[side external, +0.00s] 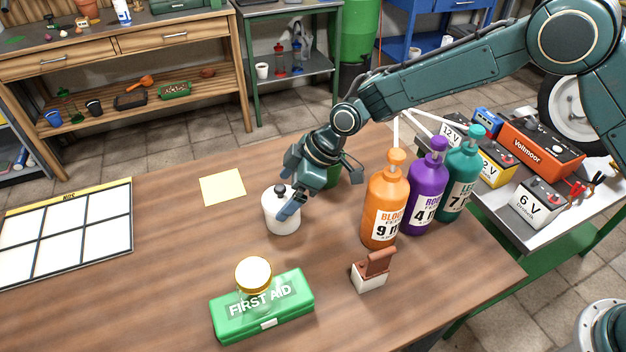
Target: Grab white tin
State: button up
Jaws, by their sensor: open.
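The white tin (279,217) is a small round container with a dark knob on top. It stands upright on the wooden table, left of the middle of the view. My gripper (290,203) reaches down over it from the upper right and is open. One finger overlaps the tin's right side in the picture. The other finger is not clearly seen. I cannot tell whether the fingers touch the tin.
Orange (385,210), purple (425,200) and teal (462,180) bottles stand right of the tin. A green first aid box (263,310), gold-lidded jar (253,274) and small red-white box (371,272) are nearer. A yellow sheet (222,187) lies left.

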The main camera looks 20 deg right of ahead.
aim_at(285, 196)
jog(key=f, duration=0.2)
jog(key=shift+w+a+f, duration=0.1)
jog(key=shift+a+f, duration=0.3)
jog(key=shift+w+a+f, duration=0.2)
jog(key=shift+a+f, duration=0.15)
jog(key=shift+f, duration=0.25)
jog(key=c, duration=1.4)
